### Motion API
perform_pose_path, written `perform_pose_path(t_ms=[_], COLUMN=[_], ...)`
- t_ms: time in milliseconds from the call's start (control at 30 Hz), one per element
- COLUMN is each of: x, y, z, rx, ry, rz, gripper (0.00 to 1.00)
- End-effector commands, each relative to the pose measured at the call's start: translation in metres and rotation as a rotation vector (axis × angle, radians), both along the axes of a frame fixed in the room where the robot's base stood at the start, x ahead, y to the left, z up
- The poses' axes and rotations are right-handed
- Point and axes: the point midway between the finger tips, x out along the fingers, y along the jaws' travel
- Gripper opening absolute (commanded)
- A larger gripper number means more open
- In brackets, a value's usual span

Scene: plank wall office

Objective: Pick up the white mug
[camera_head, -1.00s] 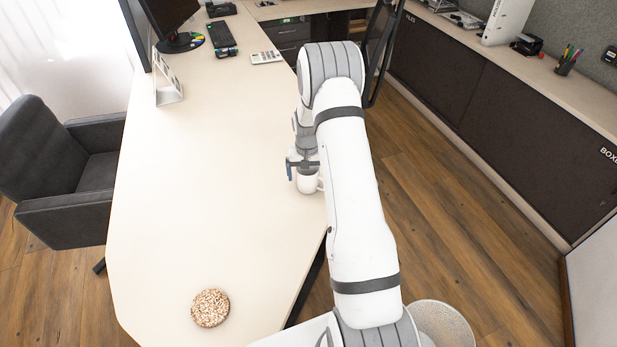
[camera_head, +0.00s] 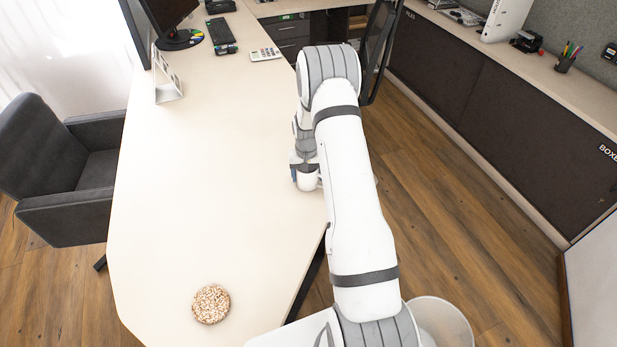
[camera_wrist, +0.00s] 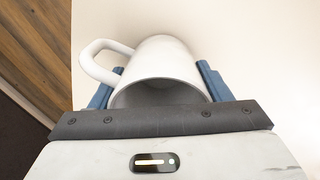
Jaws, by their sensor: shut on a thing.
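The white mug (camera_wrist: 165,60) fills the middle of the wrist view, its open rim facing the camera and its handle on the left. My gripper (camera_wrist: 155,90) is shut on the mug, with one blue finger on each side of its body. In the head view the mug (camera_head: 308,182) is at the right edge of the pale desk (camera_head: 200,200), under my gripper (camera_head: 302,175). My arm partly hides it. I cannot tell whether the mug still touches the desk.
A calculator (camera_head: 265,54), a keyboard (camera_head: 222,36) and a stand (camera_head: 167,78) are farther back. A grey chair (camera_head: 75,170) stands left. The desk's middle is clear.

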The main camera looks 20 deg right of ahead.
Motion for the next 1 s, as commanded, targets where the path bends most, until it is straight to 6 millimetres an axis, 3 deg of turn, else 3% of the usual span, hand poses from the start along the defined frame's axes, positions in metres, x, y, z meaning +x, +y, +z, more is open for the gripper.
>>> perform_pose_path(t_ms=[133, 467, 800, 1000], x=[0.0, 0.001, 0.002, 0.001], y=[0.0, 0.0, 0.0, 0.001], z=[0.0, 0.008, 0.07, 0.095], rx=[0.0, -0.001, -0.002, -0.001], ry=[0.0, -0.004, -0.006, -0.002], rz=[0.001, 0.001, 0.001, 0.002], gripper=[0.39, 0.39, 0.39, 0.39])
